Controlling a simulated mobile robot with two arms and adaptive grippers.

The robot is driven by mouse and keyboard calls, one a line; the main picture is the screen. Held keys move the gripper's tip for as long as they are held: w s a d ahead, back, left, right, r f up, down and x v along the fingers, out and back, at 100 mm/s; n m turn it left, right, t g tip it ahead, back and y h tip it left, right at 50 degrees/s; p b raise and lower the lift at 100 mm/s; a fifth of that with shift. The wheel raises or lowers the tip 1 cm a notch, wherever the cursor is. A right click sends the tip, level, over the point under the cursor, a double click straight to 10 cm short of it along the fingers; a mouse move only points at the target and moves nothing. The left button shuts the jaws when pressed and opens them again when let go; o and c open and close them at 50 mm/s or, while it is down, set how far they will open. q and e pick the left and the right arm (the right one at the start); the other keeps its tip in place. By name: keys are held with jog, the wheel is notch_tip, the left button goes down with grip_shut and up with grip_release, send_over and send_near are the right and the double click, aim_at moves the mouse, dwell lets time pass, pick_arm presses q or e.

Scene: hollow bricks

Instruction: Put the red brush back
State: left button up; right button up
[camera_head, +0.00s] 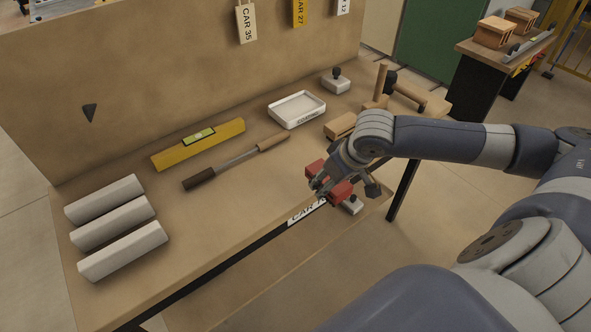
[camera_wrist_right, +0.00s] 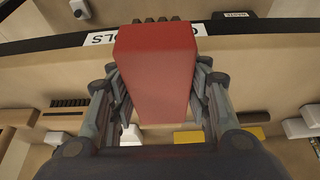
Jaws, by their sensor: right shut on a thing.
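The red brush is a red block in the head view (camera_head: 342,192), partly hidden by the gripper's fingers. In the right wrist view the red brush (camera_wrist_right: 155,70) fills the middle, with dark bristle tufts showing at its top edge. My right gripper (camera_head: 328,180) is shut on it, with a finger on each side in the right wrist view. It holds the brush at the bench's front edge, by the white label strip; I cannot tell its exact height. My left gripper is not in view.
On the bench (camera_head: 235,215) lie several white bars (camera_head: 115,225), a yellow level (camera_head: 198,143), a long wooden-handled tool (camera_head: 235,162) and a white tray (camera_head: 297,108). A wooden block (camera_head: 341,125) lies near my right wrist. The bench front between bars and gripper is clear.

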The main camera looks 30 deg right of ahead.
jog(key=shift+w+d+b, duration=0.2)
jog(key=shift+d+b, duration=0.1)
jog(key=shift+d, duration=0.55)
jog(key=shift+w+d+r, duration=0.15)
jog(key=shift+d+r, duration=0.05)
jog(key=shift+d, duration=0.05)
jog(key=shift+w+r, duration=0.1)
jog(key=shift+w, duration=0.25)
jog(key=w+p, duration=0.1)
jog(key=w, duration=0.8)
jog(key=w+f, duration=0.1)
jog(key=w, duration=0.2)
jog(key=w+p, duration=0.1)
jog(key=w, duration=0.2)
jog(key=shift+a+f, duration=0.1)
jog(key=shift+f, duration=0.1)
jog(key=shift+w+f, duration=0.2)
jog(key=shift+w, duration=0.05)
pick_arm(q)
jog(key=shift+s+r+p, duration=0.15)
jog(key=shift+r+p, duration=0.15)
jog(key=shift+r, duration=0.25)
pick_arm(e)
jog(key=shift+f, duration=1.6)
jog(key=o, duration=1)
jog(key=shift+f, duration=0.1)
jog(key=shift+c, duration=0.2)
